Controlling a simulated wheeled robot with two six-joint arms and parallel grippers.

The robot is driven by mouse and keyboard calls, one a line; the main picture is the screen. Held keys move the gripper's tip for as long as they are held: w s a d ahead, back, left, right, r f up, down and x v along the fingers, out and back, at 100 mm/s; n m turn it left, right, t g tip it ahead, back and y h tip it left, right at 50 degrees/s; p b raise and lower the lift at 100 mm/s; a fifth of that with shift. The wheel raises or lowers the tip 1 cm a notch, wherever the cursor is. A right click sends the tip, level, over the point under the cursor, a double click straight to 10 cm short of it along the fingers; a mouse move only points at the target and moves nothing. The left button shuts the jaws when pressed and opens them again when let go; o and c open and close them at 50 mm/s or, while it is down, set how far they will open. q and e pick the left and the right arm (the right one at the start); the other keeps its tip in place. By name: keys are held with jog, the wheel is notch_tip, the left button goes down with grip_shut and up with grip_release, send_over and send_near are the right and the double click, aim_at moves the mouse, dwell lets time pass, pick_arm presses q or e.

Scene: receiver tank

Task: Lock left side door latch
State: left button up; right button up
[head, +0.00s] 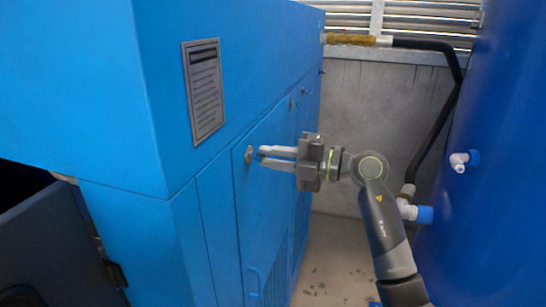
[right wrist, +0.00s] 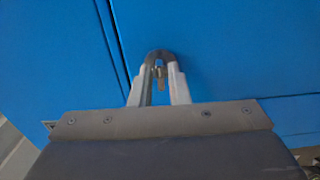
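The left side door (head: 262,190) is a blue panel on the side of the large blue cabinet. Its latch (head: 248,155) is a small metal piece near the door's left edge. In the right wrist view the latch (right wrist: 159,72) shows as a thin tab in front of a rounded plate. My right gripper (head: 261,154) points left at the latch, its fingertips close to it. In the right wrist view its fingers (right wrist: 160,76) stand apart on either side of the tab, with a gap visible. Whether they touch the latch plate is unclear. My left gripper is out of view.
A second latch (head: 292,104) sits farther along the cabinet. A label plate (head: 204,90) is on the cabinet's near part. A blue tank (head: 500,170) with a white fitting (head: 460,162) and a black hose (head: 447,110) bounds the right. Concrete floor (head: 325,270) lies between.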

jog(key=shift+o, duration=1.2)
jog(key=shift+d+f, duration=0.1)
jog(key=shift+d, duration=0.1)
jog(key=b+v, duration=0.6)
jog(key=v, duration=1.1)
jog(key=shift+b, duration=0.3)
